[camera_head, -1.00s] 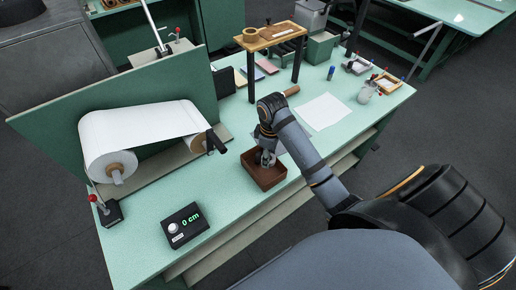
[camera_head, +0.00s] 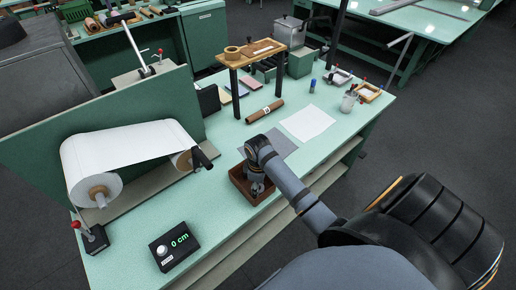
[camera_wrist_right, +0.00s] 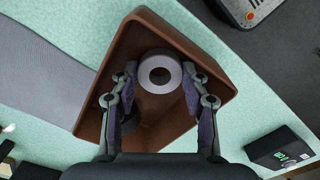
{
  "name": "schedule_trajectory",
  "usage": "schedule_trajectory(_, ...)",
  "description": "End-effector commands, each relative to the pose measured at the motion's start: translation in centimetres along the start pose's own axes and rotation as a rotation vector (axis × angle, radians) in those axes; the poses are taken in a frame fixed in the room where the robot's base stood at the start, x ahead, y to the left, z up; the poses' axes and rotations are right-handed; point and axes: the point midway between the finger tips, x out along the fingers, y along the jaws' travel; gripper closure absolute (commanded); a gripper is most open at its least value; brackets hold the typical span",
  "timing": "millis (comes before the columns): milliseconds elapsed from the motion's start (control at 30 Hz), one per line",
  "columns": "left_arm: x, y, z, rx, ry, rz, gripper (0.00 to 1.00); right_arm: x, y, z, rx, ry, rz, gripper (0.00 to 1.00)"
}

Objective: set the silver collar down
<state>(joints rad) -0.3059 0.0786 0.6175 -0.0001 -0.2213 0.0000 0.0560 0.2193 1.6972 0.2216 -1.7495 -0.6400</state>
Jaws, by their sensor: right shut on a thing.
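The silver collar (camera_wrist_right: 159,72) is a pale grey ring with a round hole, seen from above in the right wrist view. It sits between the fingertips of my right gripper (camera_wrist_right: 159,82), which is shut on it. Both are within the outline of a brown open tray (camera_wrist_right: 220,72); I cannot tell whether the collar touches the tray floor. In the head view my right gripper (camera_head: 257,188) reaches down into the brown tray (camera_head: 237,181), and the collar is hard to make out. My left gripper is not in view.
A dark round thing (camera_wrist_right: 129,117) lies in the tray, partly behind a finger. A grey sheet (camera_head: 279,146) lies beyond the tray. A display box (camera_head: 174,246) stands at the front left, with a white roll (camera_head: 95,190) behind it. Clear bench surrounds the tray's left side.

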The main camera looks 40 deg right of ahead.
Motion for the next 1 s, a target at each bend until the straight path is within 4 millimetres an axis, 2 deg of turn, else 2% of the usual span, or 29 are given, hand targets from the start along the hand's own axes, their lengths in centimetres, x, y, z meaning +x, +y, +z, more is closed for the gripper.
schedule_trajectory(33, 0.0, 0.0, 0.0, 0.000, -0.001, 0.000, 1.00, 0.1, 0.0, 0.0, 0.000, 0.000, 0.000, 0.87)
schedule_trajectory(67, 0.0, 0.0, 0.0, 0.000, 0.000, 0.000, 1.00, 0.2, 0.0, 0.0, 0.000, 0.000, 0.000, 0.53)
schedule_trajectory(233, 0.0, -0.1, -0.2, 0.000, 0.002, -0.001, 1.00, 0.1, 0.0, 0.0, 0.000, 0.000, 0.000, 0.32)
schedule_trajectory(533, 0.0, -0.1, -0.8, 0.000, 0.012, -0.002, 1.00, 0.0, 0.0, 0.0, 0.000, 0.000, 0.000, 0.32)
schedule_trajectory(633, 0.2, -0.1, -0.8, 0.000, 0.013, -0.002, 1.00, -0.9, 0.1, -0.1, 0.000, 0.002, 0.002, 0.32)
schedule_trajectory(867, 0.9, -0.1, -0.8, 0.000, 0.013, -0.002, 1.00, -6.3, 0.1, -0.1, -0.001, 0.004, 0.006, 0.32)
schedule_trajectory(900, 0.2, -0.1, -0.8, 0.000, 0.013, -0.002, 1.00, -7.7, 0.1, -0.1, -0.001, 0.003, 0.004, 0.32)
schedule_trajectory(1000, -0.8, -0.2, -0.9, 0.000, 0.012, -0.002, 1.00, -10.2, 0.1, 0.0, 0.000, 0.001, 0.002, 0.32)
